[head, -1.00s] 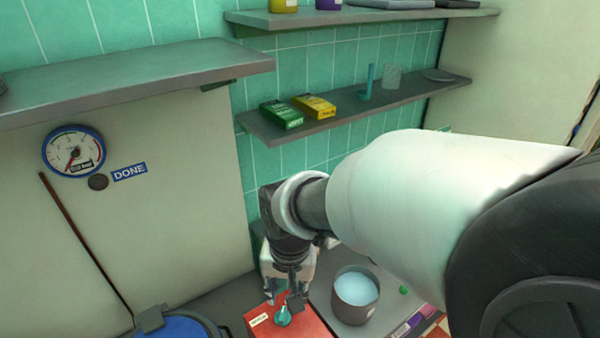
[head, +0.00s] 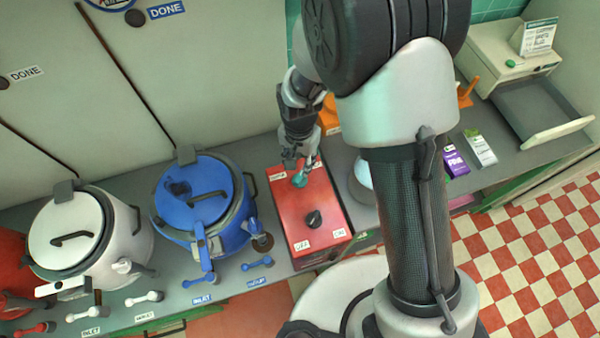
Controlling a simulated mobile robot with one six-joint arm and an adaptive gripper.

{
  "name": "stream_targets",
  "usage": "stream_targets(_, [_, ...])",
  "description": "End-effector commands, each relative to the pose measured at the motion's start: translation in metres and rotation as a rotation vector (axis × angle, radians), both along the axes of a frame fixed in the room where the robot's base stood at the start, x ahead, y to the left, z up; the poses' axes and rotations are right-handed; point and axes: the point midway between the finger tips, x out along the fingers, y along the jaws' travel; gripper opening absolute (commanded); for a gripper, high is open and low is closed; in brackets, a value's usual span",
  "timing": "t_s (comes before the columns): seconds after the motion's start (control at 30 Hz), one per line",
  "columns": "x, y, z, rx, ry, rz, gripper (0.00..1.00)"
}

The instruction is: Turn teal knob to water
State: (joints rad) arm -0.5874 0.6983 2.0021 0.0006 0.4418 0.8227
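The teal knob (head: 299,179) sits near the far end of the top of a red box (head: 327,195) on the counter. Small white labels lie on either side of the knob; the left label (head: 278,176) is too small to read. My gripper (head: 301,163) reaches down over the knob from behind, with its fingers at or around it. I cannot tell whether the fingers touch the knob or how far apart they are. A black knob (head: 314,219) with OFF and ON labels is on the near part of the same box.
A blue kettle (head: 190,200) and a white kettle (head: 70,225) stand left of the box. A partly hidden pot (head: 361,180) is right of it. Purple (head: 454,163) and white (head: 480,148) packets and an open drawer (head: 540,115) lie further right. My arm hides part of the counter.

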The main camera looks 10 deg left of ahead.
Motion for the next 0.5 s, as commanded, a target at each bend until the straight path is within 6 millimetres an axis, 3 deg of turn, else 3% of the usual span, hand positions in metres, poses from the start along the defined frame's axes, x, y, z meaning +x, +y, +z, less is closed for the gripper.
stream_targets(0.2, [0.0,0.0,-0.048,-0.001,0.002,0.0,0.33])
stream_targets(0.5, [0.0,0.0,-0.082,0.001,0.0,0.0,0.33])
